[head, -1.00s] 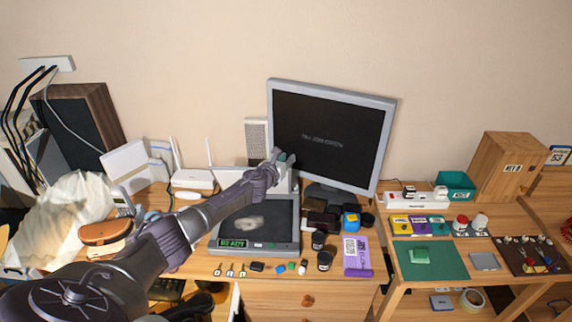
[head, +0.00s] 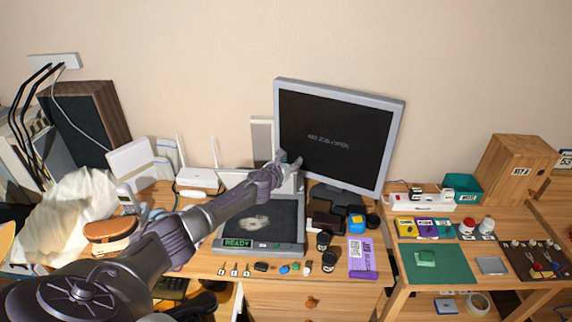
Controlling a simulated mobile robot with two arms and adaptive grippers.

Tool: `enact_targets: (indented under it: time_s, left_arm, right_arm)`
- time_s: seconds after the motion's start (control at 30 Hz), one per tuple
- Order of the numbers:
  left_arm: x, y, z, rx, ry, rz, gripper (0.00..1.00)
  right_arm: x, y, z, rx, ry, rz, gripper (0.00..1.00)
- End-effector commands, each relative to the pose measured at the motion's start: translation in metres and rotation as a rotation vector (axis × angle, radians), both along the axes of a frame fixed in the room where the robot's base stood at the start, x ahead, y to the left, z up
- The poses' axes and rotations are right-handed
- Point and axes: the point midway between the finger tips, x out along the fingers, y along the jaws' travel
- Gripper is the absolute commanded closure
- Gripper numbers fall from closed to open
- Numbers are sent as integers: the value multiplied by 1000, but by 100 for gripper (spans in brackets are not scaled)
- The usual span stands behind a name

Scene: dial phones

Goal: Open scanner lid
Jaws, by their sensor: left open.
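The scanner (head: 290,248) sits on the desk below the monitor, a grey frame with a dark glass bed and a green label reading READY. A pale grey patch lies on the glass. Its lid (head: 233,178) seems to stand raised behind the bed, partly hidden by my left arm. My left gripper (head: 291,163) is open and empty, above the back right of the scanner, in front of the monitor's lower left corner. Whether it touches the lid cannot be told. My right gripper is not in view.
A monitor (head: 340,135) stands right behind the scanner. A white router (head: 198,178) is at the left. Dark jars, a purple packet (head: 362,258) and small items crowd the right and front. A side table with a green mat (head: 450,272) stands at the right.

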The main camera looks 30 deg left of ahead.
Motion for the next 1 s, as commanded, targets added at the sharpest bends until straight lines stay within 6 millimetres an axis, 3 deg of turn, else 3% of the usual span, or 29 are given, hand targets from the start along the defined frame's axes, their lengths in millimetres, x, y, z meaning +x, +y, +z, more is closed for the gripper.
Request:
enact_targets:
  time_s: [0.23,0.7,1.0]
  left_arm:
    - [-22,-3,5,5,0,-4,52]
    - [-99,-14,24,2,1,-2,52]
    - [-117,-17,29,-1,-2,0,52]
  right_arm:
    - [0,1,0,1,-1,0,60]
    - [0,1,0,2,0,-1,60]
    - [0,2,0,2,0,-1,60]
